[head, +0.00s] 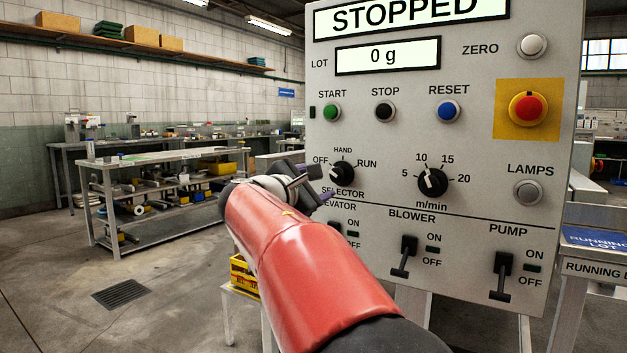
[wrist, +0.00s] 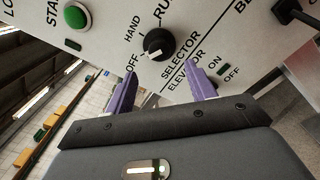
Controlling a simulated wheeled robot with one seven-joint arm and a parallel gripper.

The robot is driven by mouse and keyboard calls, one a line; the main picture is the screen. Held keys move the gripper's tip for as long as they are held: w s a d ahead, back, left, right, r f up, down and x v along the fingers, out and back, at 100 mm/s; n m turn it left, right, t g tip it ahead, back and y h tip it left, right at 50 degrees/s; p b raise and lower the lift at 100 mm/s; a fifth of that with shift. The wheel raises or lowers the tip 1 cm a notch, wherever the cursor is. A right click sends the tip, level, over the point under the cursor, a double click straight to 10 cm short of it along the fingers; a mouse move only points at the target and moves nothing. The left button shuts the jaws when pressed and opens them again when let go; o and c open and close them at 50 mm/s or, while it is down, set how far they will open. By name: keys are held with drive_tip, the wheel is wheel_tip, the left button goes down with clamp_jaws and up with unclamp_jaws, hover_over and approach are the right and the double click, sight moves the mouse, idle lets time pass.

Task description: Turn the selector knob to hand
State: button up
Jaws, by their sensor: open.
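The selector knob (head: 343,174) is round and black, low on the left of the grey panel, with OFF, HAND and RUN printed around it. It also shows in the wrist view (wrist: 159,44), where its white mark points toward OFF. My gripper (head: 319,186) is at the knob's lower left in the head view. In the wrist view my gripper (wrist: 161,69) is open and empty, its two purple fingers spread wider than the knob. The knob lies beyond the gap between the fingertips, and I see no contact.
A speed knob (head: 432,181) sits right of the selector. START (head: 332,112), STOP (head: 385,112) and RESET (head: 449,111) buttons are above. The blower lever (head: 403,255) and pump lever (head: 502,275) stick out below. A red emergency button (head: 528,108) is upper right. Open floor lies left.

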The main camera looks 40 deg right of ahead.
sight(335, 176)
drive_tip(key=p+x, duration=0.1)
drive_tip(key=x, duration=0.6)
drive_tip(key=shift+w+d, duration=0.1)
drive_tip(key=shift+d, duration=0.1)
drive_tip(key=c, duration=1)
drive_tip(key=shift+o, duration=0.2)
